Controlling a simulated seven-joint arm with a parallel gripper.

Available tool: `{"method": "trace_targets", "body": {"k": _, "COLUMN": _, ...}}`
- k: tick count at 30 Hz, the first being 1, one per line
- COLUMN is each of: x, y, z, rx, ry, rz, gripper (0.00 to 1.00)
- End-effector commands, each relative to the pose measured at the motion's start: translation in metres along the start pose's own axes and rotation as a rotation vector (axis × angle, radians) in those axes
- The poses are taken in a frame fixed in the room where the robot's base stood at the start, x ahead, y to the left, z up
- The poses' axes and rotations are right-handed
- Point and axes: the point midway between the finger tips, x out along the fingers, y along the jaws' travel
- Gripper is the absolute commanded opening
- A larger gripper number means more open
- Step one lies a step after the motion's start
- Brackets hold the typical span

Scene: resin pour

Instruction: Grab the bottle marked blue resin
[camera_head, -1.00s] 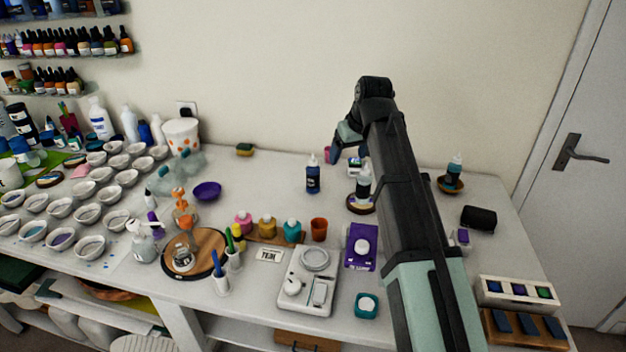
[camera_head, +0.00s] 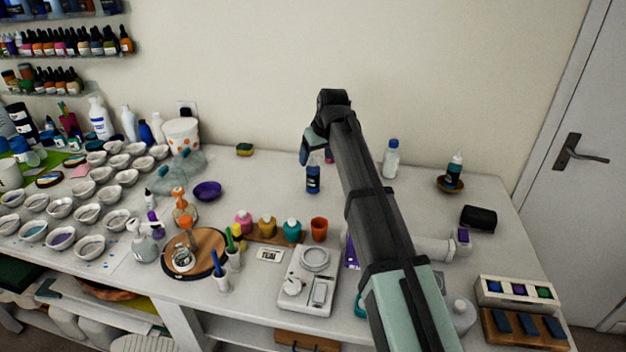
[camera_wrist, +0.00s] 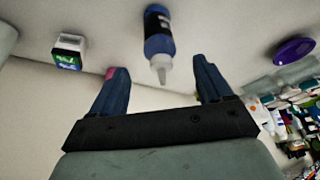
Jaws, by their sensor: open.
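A dark blue bottle (camera_head: 313,182) stands on the white table, back of centre; its top is hidden behind my gripper. Its label is too small to read. My gripper (camera_head: 308,150) is over and behind the bottle's top in the head view, fingers pointing down. In the wrist view, a blue bottle (camera_wrist: 158,40) with a pale nozzle shows just beyond the two spread fingers, between their lines. My gripper (camera_wrist: 162,76) is open, with nothing held between the fingers.
A clear bottle with a blue cap (camera_head: 391,160) stands right of my arm. A purple bowl (camera_head: 207,191), an orange cup (camera_head: 319,229), a scale (camera_head: 307,285) and several small jars lie in front and left. Table around the blue bottle is mostly clear.

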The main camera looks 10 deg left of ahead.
Motion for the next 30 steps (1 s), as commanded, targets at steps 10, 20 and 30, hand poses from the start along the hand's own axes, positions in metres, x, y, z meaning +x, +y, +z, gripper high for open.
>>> {"method": "trace_targets", "body": {"k": 10, "x": 0.018, "y": 0.0, "z": -0.001, "rx": 0.0, "ry": 0.0, "rz": 0.0, "gripper": 0.79}}
{"method": "trace_targets", "body": {"k": 20, "x": 0.056, "y": -0.001, "z": -0.003, "rx": 0.001, "ry": 0.001, "rz": 0.0, "gripper": 0.79}}
{"method": "trace_targets", "body": {"k": 30, "x": 0.066, "y": -0.001, "z": -0.003, "rx": 0.001, "ry": 0.004, "rz": 0.0, "gripper": 0.78}}
